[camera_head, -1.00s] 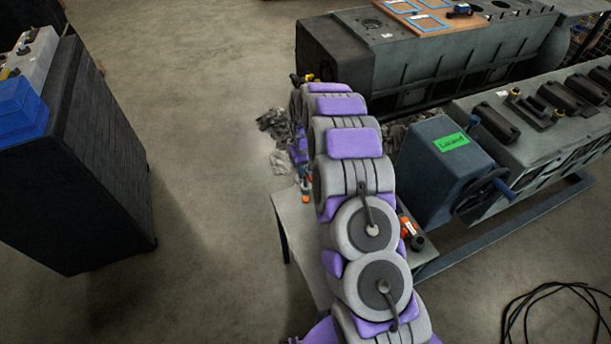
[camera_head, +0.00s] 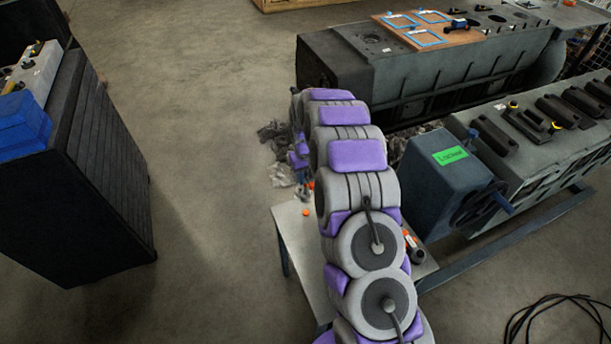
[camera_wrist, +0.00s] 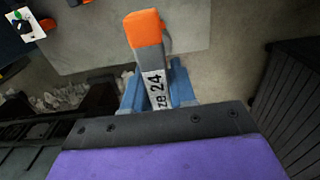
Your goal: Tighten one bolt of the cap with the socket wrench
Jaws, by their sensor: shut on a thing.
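In the wrist view my gripper (camera_wrist: 160,92) is shut on a tool with an orange end (camera_wrist: 144,30) and a white label reading "24"; it seems to be the socket wrench. Its socket is not visible. In the head view my arm hides most of my gripper, and only small grey and orange bits show beside the arm. Dark caps sit in a row on the grey engine block (camera_head: 480,190) at right. One cap (camera_head: 528,122) has two yellowish bolt heads, one at each end. My gripper is well left of this cap.
A pale table (camera_head: 290,222) stands under my arm, with an orange-and-black item (camera_head: 410,243) on it. A blue-grey box with a green "Locked" label (camera_head: 450,156) and handwheel adjoins the block. A dark cabinet (camera_head: 80,190) stands left. Black cable (camera_head: 560,310) lies on the floor. Open floor lies between.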

